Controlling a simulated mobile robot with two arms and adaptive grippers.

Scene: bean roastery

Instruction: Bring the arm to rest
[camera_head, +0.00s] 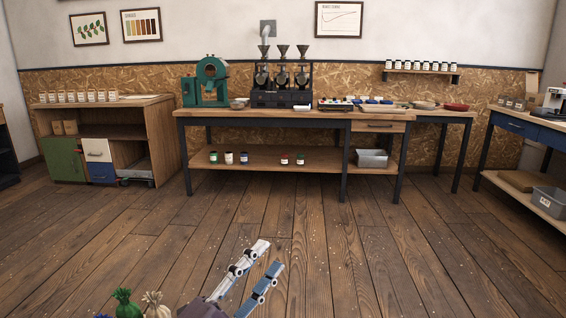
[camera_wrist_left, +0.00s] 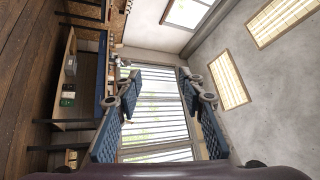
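My left gripper (camera_head: 271,256) reaches up from the bottom middle of the head view, over the wooden floor (camera_head: 330,260). Its two fingers are apart with nothing between them. In the left wrist view the fingers (camera_wrist_left: 159,73) are also spread and empty, with a window and blinds (camera_wrist_left: 160,120) far behind them. My left gripper touches nothing that I can see. My right gripper shows in neither view.
A workbench (camera_head: 270,115) with a green machine (camera_head: 210,82) and grinders (camera_head: 282,75) stands across the room. A cabinet (camera_head: 165,130) is at left, a blue-drawered table (camera_head: 515,127) at right. Tied sacks (camera_head: 126,306) sit at the near bottom left. The middle floor is clear.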

